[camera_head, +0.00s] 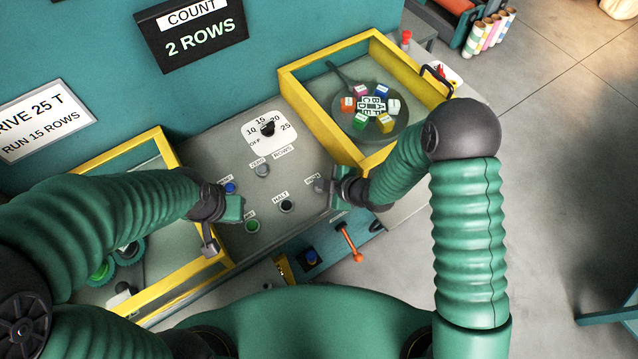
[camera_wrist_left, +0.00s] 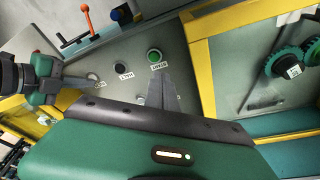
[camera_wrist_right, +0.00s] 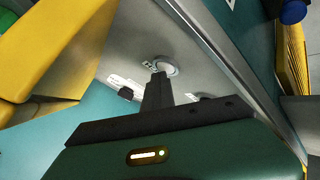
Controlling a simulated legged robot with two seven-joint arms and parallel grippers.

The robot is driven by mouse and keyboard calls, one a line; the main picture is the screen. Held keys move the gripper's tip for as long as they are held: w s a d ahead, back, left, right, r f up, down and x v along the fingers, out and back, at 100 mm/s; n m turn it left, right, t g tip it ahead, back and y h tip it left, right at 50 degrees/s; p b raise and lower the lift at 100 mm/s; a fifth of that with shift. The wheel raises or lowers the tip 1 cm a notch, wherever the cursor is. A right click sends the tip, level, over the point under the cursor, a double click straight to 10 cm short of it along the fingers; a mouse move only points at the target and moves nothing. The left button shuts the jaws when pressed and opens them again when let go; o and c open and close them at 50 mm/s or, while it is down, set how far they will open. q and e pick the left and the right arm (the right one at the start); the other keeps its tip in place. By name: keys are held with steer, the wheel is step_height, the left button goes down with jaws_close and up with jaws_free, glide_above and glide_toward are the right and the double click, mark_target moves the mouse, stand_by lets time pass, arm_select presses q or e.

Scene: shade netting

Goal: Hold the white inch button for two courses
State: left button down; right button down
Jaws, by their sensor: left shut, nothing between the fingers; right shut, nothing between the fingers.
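The white inch button (camera_wrist_right: 166,66) sits on the grey control panel (camera_head: 208,150), beside its INCH label (camera_head: 313,183). The left wrist view shows that gripper's tip by the button (camera_wrist_left: 92,76). My left gripper (camera_head: 232,210) is shut and empty over the panel's left, near the blue button (camera_head: 230,187) and green button (camera_head: 252,226).
The count display (camera_head: 200,35) reads 2 ROWS. A black halt button (camera_head: 287,206), zero rows button (camera_head: 262,169) and dial (camera_head: 267,129) share the panel. Yellow-framed guards (camera_head: 285,85) stand on both sides. An orange-handled lever (camera_head: 349,240) is at the front.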

steer(key=shift+d+r+p, duration=0.15)
steer(key=shift+r+p, duration=0.5)
steer(key=shift+r, duration=0.25)
steer(key=shift+r, duration=0.1)
steer(key=shift+r+p, duration=0.3)
steer(key=shift+p, duration=0.05)
step_height(320, 180, up, 4)
steer(key=p, duration=0.3)
steer(key=shift+r, duration=0.15)
stand_by(0.3)
